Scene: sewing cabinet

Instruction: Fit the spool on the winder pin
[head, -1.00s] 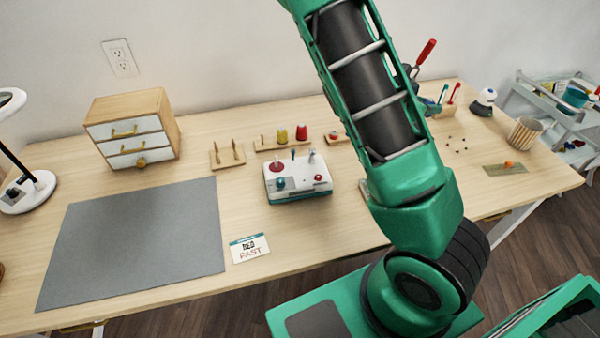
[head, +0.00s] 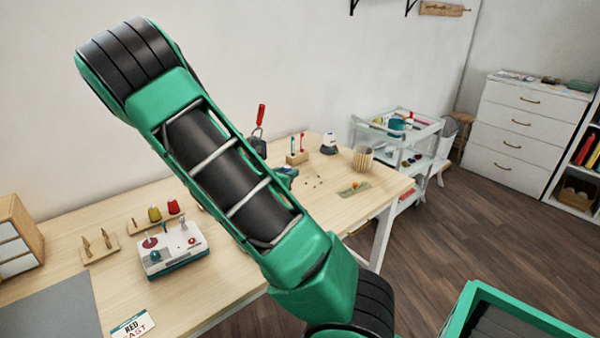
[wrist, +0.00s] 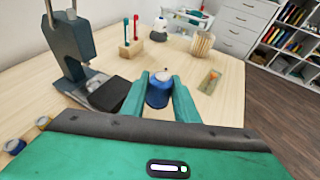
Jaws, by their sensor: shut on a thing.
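A blue cylinder with a pale top (wrist: 158,92), apparently a spool, sits between the two green fingers of my gripper (wrist: 160,98) in the wrist view. The fingers are shut on its sides, and it is upright. Its lower part is partly hidden. The winder (head: 172,250), a white box with a teal base, stands on the table left of my arm in the head view. It has a red knob, upright pins and a red round part on top; which is the winder pin I cannot tell.
A dark press (wrist: 72,50) stands left of my gripper. A pen block (wrist: 131,50), a woven cup (wrist: 201,43) and a small mat (wrist: 210,81) lie beyond it. Yellow (head: 154,214) and red (head: 173,207) spools stand behind the winder. A card (head: 133,323) reads "RED FAST".

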